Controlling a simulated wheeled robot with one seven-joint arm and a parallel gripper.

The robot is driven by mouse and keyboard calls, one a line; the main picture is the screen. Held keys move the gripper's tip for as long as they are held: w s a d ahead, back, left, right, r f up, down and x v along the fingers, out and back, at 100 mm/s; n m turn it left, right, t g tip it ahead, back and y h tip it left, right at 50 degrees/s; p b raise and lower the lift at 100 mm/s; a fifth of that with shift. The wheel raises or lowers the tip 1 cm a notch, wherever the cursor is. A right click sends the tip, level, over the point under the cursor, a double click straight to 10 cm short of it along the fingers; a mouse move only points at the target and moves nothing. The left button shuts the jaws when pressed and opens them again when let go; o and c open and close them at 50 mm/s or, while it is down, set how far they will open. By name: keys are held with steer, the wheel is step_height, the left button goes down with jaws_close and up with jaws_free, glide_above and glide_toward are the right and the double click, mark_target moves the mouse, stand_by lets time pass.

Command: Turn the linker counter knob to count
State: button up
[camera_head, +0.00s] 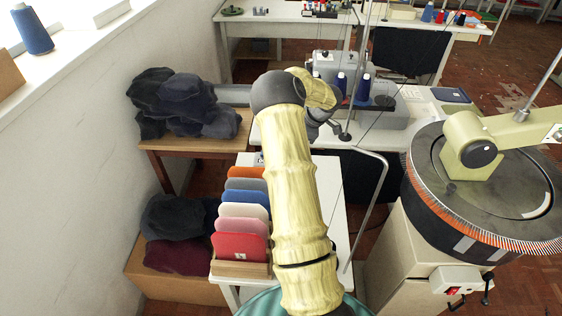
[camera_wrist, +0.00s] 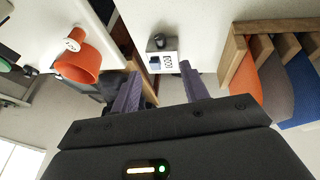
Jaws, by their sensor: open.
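A small white counter box (camera_wrist: 170,62) with printed digits and a dark blue patch shows in the wrist view. A dark round knob (camera_wrist: 157,43) sits at its far side. My gripper (camera_wrist: 160,73) is open and empty, its two purple-grey fingers on either side of the box's near edge in the picture. I cannot tell how high the fingers are above it, and no contact with the knob shows. The knob's setting is too small to read. In the head view my arm hides most of the gripper and the knob.
A wooden rack of coloured cards (camera_head: 242,225) stands on the white table, left of my arm; its end (camera_wrist: 236,70) shows in the wrist view. A round linking machine (camera_head: 420,215) stands at the right.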

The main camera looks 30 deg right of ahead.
steer(key=x, duration=1.5)
steer(key=shift+w+f+p, duration=0.25)
steer(key=shift+f+p, duration=0.05)
jaws_close()
